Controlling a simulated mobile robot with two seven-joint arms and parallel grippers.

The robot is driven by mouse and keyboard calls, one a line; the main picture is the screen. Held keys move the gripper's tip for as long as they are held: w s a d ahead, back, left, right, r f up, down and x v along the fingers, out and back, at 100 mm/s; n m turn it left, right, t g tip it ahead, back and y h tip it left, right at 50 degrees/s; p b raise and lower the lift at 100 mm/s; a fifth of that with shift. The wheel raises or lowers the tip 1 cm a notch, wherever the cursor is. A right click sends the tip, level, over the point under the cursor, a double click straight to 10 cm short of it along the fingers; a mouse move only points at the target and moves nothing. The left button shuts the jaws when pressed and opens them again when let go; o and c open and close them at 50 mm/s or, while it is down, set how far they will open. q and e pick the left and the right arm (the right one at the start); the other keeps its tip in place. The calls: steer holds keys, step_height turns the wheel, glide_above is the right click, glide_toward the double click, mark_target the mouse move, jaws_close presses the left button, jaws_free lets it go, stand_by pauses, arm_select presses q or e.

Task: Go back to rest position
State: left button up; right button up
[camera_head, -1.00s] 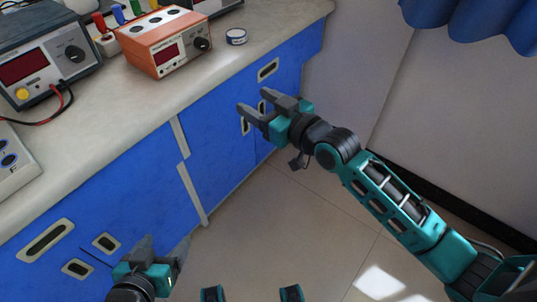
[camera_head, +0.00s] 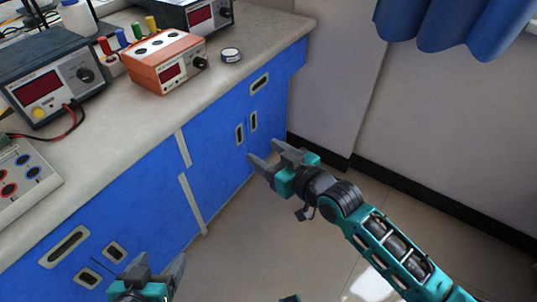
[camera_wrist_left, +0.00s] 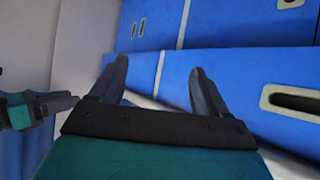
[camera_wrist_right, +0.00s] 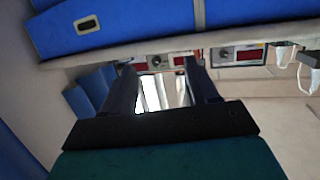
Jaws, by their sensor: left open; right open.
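My right gripper (camera_head: 275,160) is open and empty in the head view, in front of the blue cabinet's far end and below the counter top. Its two fingers also stand apart in the right wrist view (camera_wrist_right: 160,88). My left gripper (camera_head: 160,268) is at the bottom left of the head view, open and empty beside the cabinet front. Its spread fingers show in the left wrist view (camera_wrist_left: 160,85), with blue cabinet doors beyond them. Most of the left arm is out of the head view.
The grey counter (camera_head: 130,125) on the blue cabinet (camera_head: 215,160) runs along the left. It carries an orange meter box (camera_head: 165,62), a grey meter (camera_head: 50,80) and a tape roll (camera_head: 230,55). A blue curtain (camera_head: 455,25) hangs upper right. The floor (camera_head: 260,245) beside the cabinet is clear.

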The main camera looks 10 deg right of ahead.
stand_by(0.4)
arm_select(q)
steer(key=shift+y, duration=0.5)
steer(key=a+r+p, duration=0.1)
steer(key=p, duration=0.2)
steer(key=s+a+r+p, duration=0.1)
steer(key=r+p, duration=0.1)
steer(key=p, duration=0.1)
steer(key=a+r+p, duration=0.1)
steer(key=r+p, duration=0.1)
steer(key=p, duration=0.1)
steer(key=shift+s, duration=0.25)
arm_select(e)
steer(key=s+d+f+m+g+h, duration=0.1)
steer(key=s+d+f+h, duration=0.1)
steer(key=s, duration=0.6)
steer(key=s+d+f+m+g+h, duration=0.1)
steer(key=s+d, duration=0.3)
steer(key=s, duration=0.4)
steer(key=shift+d+f+m+g+h, duration=0.3)
steer(key=shift+f+g+h, duration=0.3)
steer(key=shift+h, duration=0.3)
